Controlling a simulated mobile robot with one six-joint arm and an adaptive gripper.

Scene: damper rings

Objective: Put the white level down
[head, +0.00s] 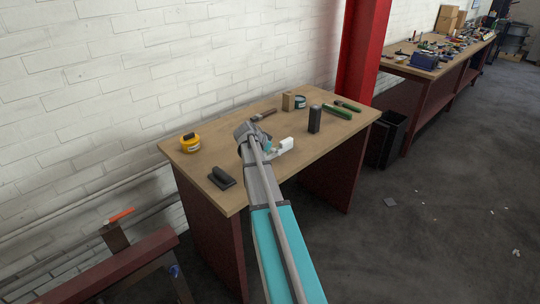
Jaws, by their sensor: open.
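A small white block (287,143), which looks like the white level, is at the middle of the wooden workbench (325,150). It is just right of my gripper (273,149), at the end of my arm over the bench. My gripper is small in view and partly hidden by my own arm. Its jaws are open. The white block is right beside the fingers; whether it touches them or rests fully on the bench top I cannot tell.
A dark upright cylinder (314,119) stands right of my gripper. Behind are a wooden block (288,102), a can (300,101) and green tools (337,112). A yellow tape measure (190,143) and a black float (222,178) lie left. The bench's right front is clear.

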